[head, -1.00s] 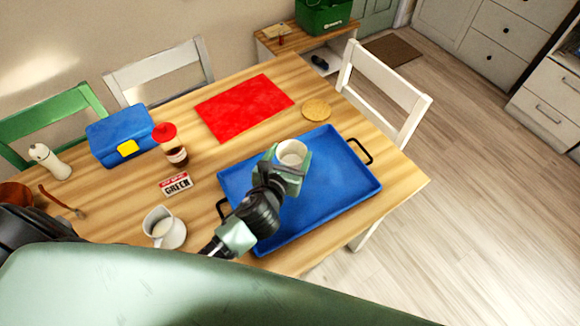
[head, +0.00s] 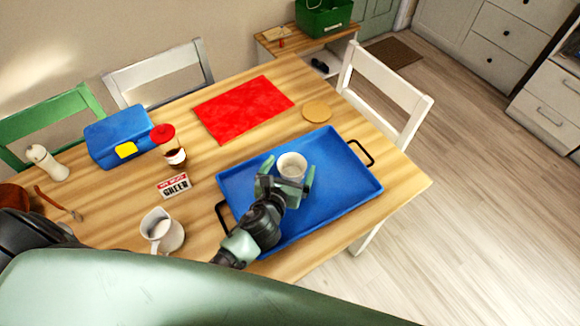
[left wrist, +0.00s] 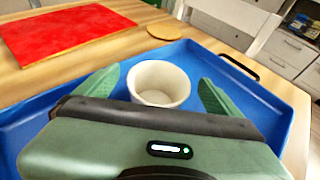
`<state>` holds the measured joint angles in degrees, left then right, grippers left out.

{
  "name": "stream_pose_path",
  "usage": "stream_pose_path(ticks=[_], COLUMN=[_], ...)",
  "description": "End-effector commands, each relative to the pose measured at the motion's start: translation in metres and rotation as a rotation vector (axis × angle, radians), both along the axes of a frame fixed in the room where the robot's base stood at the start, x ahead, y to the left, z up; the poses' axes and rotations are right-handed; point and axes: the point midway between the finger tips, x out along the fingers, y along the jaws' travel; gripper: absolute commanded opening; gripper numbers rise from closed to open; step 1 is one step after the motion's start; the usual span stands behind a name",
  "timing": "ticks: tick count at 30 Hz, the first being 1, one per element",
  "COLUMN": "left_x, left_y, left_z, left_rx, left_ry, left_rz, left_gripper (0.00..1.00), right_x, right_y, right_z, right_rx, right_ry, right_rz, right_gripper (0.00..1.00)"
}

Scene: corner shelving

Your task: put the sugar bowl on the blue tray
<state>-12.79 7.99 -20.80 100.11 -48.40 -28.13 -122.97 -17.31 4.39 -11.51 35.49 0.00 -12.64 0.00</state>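The sugar bowl (head: 291,167), a small white round bowl, stands upright on the blue tray (head: 345,190). In the left wrist view the bowl (left wrist: 159,84) sits between the two green fingers, with a gap on each side, and the tray (left wrist: 262,100) spreads around it. My left gripper (head: 290,178) is open around the bowl, its fingers apart from it. My right gripper is not in view.
A white milk jug (head: 162,231) stands left of the tray, and a small tea box (head: 174,186) lies nearby. The tray's right side is clear.

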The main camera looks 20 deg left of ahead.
Motion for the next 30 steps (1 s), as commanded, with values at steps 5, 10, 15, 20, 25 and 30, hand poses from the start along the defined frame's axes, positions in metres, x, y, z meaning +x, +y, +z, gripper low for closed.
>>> stream_pose_path(ticks=[5, 10, 15, 20, 25, 30], left_x=[0.0, -0.003, -0.029, -0.063, -0.092, -0.108], left_y=[0.0, 0.0, 0.0, -0.001, -0.002, -0.002], left_z=[0.0, 0.004, 0.013, 0.026, 0.037, 0.045], left_rx=[0.0, -0.001, 0.001, -0.001, 0.0, 0.0], left_ry=[0.0, 0.001, 0.002, 0.003, 0.002, 0.0], left_rz=[0.0, 0.0, -0.001, -0.001, 0.0, 0.001], left_gripper=[0.96, 0.96, 0.96, 0.96, 0.96, 0.96], right_x=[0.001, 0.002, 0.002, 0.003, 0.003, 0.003], right_y=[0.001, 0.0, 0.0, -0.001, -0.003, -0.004], right_z=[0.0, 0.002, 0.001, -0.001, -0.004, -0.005], right_rx=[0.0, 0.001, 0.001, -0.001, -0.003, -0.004], right_ry=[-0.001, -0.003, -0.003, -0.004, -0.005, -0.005], right_rz=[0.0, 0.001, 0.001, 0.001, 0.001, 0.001], right_gripper=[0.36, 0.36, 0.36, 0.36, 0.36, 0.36])
